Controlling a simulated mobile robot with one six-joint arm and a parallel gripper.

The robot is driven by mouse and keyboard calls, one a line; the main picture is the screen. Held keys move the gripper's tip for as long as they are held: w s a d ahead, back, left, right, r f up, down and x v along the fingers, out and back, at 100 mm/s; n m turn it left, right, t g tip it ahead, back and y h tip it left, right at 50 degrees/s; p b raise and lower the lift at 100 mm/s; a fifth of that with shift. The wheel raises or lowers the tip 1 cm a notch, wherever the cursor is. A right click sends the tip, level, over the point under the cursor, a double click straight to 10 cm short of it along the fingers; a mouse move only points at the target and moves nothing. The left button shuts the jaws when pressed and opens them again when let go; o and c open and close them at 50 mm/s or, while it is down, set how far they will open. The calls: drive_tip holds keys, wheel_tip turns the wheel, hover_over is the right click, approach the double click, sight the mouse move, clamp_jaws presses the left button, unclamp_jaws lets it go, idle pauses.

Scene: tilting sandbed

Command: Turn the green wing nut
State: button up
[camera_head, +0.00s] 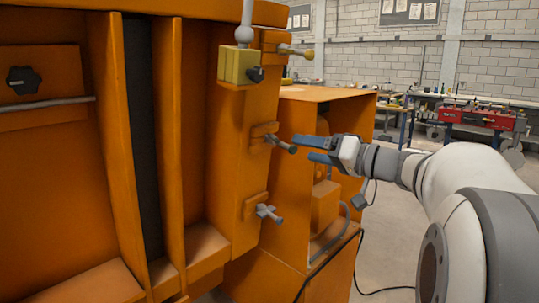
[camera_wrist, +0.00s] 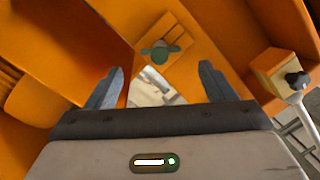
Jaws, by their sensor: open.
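A green-grey wing nut (camera_wrist: 160,52) sits on an orange block, with its two wings spread sideways, in the wrist view. It lies ahead of my gripper (camera_wrist: 161,68), near the middle between the two spread fingers and beyond their tips. In the head view the middle fastener (camera_head: 282,145) on the orange post looks like this nut, though its green is hard to tell there. My gripper (camera_head: 304,149) is open and empty, just right of that fastener. A small gap seems to lie between them.
A fastener with a yellowish end (camera_head: 297,52) sits above and a grey one (camera_head: 268,213) below on the same post. A yellow box (camera_head: 238,66) with a black knob is at the upper left. An orange cabinet (camera_head: 330,97) stands behind my gripper.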

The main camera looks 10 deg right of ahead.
sight(292, 146)
drive_tip(key=x, duration=0.7)
drive_tip(key=shift+w+a+p, duration=0.2)
drive_tip(key=shift+p, duration=0.1)
drive_tip(key=shift+c, duration=0.5)
drive_tip(key=c, duration=0.9)
